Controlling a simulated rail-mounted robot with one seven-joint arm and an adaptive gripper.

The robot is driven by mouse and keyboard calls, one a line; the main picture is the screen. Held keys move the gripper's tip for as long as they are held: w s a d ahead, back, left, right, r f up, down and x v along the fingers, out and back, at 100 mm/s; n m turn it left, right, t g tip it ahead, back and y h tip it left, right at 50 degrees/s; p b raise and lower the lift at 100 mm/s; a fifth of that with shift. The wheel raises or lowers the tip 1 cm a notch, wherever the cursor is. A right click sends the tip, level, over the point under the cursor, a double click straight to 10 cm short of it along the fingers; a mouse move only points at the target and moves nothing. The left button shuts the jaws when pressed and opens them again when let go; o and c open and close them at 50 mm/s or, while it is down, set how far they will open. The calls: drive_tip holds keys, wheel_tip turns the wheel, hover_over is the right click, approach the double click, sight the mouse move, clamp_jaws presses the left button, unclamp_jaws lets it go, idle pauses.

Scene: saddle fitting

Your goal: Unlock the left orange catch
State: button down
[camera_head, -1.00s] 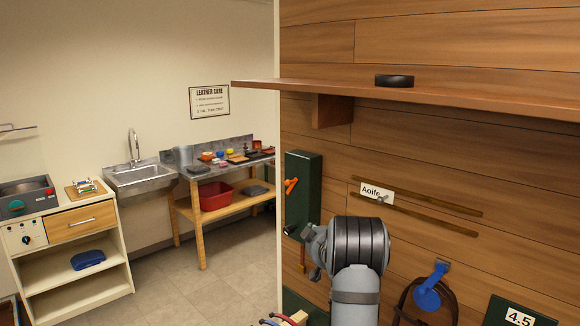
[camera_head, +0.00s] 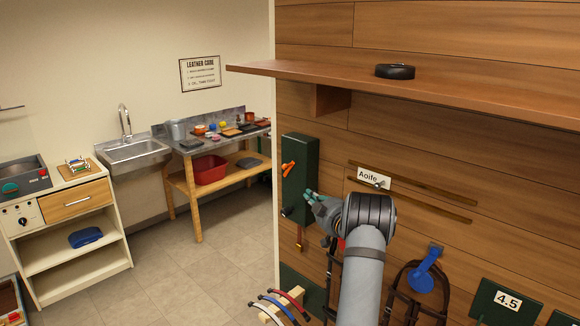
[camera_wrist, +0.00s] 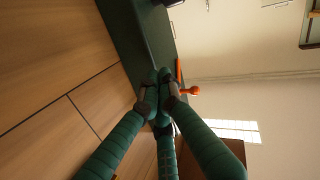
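A dark green box (camera_head: 300,178) is fixed to the wooden wall near its left edge. An orange catch (camera_head: 288,168) sticks out of its upper front, tilted. The catch also shows in the wrist view (camera_wrist: 190,90), just right of my fingertips. My gripper (camera_head: 311,199) has green fingers and is beside the lower part of the box, below and right of the catch. In the wrist view my gripper (camera_wrist: 157,90) has its fingertips drawn together in front of the green box (camera_wrist: 140,40). Nothing is seen between them. I cannot tell whether they touch the box.
A dark knob (camera_head: 287,212) is low on the box, and an orange-brown piece (camera_head: 299,238) hangs beneath it. A wooden shelf (camera_head: 450,98) juts out above. A blue hook (camera_head: 427,272) with dark straps is at right. A coloured-loop rack (camera_head: 283,306) is below.

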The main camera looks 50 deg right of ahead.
sight(293, 172)
drive_tip(key=w+r+p, duration=0.3)
drive_tip(key=w+p, duration=0.1)
drive_tip(key=shift+r, duration=0.2)
drive_tip(key=shift+w+d+r, duration=0.15)
drive_tip(key=shift+w+r, duration=0.15)
drive_tip(key=shift+w, duration=0.4)
drive_tip(key=shift+w+r, duration=0.3)
drive_tip(key=shift+w, duration=0.2)
drive_tip(key=shift+w+r, duration=0.15)
idle(0.4)
drive_tip(key=shift+w+r, duration=0.15)
drive_tip(key=shift+w, duration=0.05)
drive_tip(key=shift+w+d+r, duration=0.1)
drive_tip(key=shift+w+r, duration=0.3)
drive_tip(key=shift+w, duration=0.2)
idle(1.0)
drive_tip(key=shift+s, duration=0.1)
drive_tip(key=shift+s+f+b, duration=0.7)
drive_tip(key=shift+s+b, duration=0.2)
drive_tip(key=shift+b, duration=0.2)
